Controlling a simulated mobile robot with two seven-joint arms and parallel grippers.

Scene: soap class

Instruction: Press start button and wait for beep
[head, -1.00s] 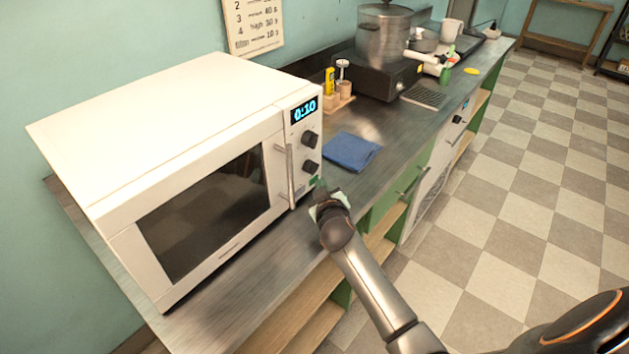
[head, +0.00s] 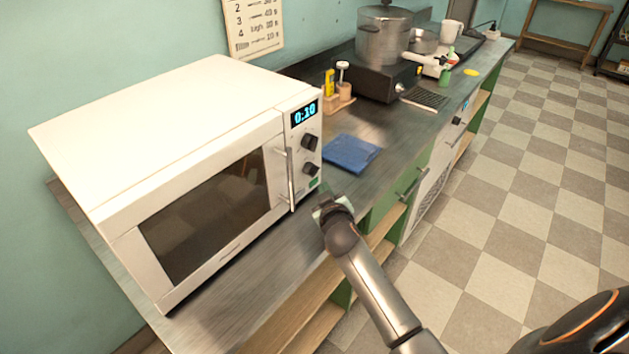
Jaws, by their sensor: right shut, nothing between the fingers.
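A white microwave (head: 165,120) stands on the counter at the left with its door shut. Its display (head: 305,113) reads 0:10 in blue digits. Two dark knobs (head: 310,143) sit below the display. A green start button (head: 314,183) shows at the bottom of the panel, uncovered. My right gripper (head: 325,205) is shut and empty, just in front of and below the green button, with a small gap to it. My left gripper is not in view.
A folded blue cloth (head: 351,153) lies on the counter right of the microwave. A wooden holder with bottles (head: 338,102), a steel pot (head: 385,38) on a black hob and a mug (head: 451,31) stand farther back. The checkered floor (head: 520,170) at right is open.

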